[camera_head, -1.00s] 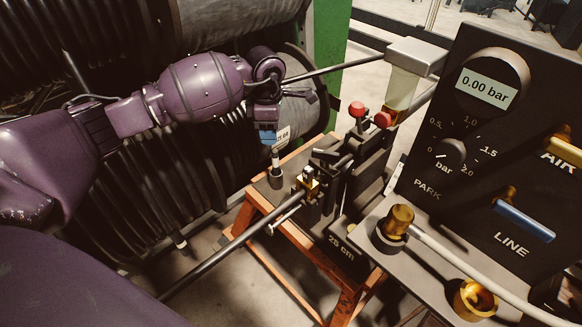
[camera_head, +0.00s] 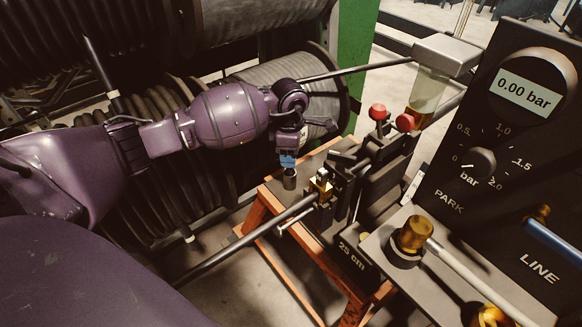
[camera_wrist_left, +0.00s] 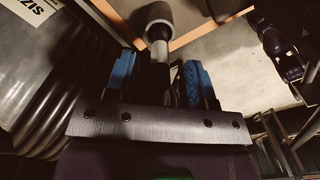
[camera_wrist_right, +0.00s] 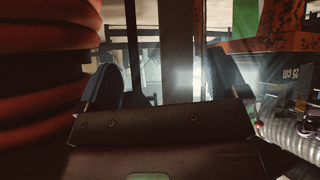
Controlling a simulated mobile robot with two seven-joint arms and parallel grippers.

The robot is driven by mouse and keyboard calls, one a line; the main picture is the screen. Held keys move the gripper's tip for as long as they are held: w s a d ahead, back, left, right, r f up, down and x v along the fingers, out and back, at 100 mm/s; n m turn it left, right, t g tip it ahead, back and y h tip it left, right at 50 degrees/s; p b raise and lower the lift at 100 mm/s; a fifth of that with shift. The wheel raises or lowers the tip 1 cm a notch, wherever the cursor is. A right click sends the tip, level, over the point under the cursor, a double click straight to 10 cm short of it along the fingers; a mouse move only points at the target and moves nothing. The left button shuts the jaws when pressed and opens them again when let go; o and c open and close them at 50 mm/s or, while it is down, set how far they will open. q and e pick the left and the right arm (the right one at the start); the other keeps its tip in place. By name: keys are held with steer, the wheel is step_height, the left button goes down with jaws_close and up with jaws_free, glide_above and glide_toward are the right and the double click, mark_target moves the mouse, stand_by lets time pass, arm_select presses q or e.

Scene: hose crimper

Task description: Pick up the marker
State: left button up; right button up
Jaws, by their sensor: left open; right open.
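The marker (camera_wrist_left: 160,52) is a thin dark stick with a pale grey band, standing in a small round holder (camera_head: 290,179) on the bench's left corner. The holder also shows in the left wrist view (camera_wrist_left: 160,14). My left gripper (camera_head: 288,161) is right above the holder and hides most of the marker in the head view. In the left wrist view its blue-padded fingers (camera_wrist_left: 158,74) are open, one on each side of the marker, with gaps visible. My right gripper (camera_wrist_right: 164,78) is open and shows only in its own wrist view, away from the marker.
The crimper (camera_head: 375,170) with red knobs stands right of the holder, on an orange-framed bench. A pressure panel (camera_head: 500,150) reading 0.00 bar fills the right. Hose reels (camera_head: 150,40) are behind my left arm.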

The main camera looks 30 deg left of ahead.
arm_select(q)
step_height(320, 180, down, 3)
steer(key=shift+r, duration=0.1)
jaws_close()
stand_by(0.3)
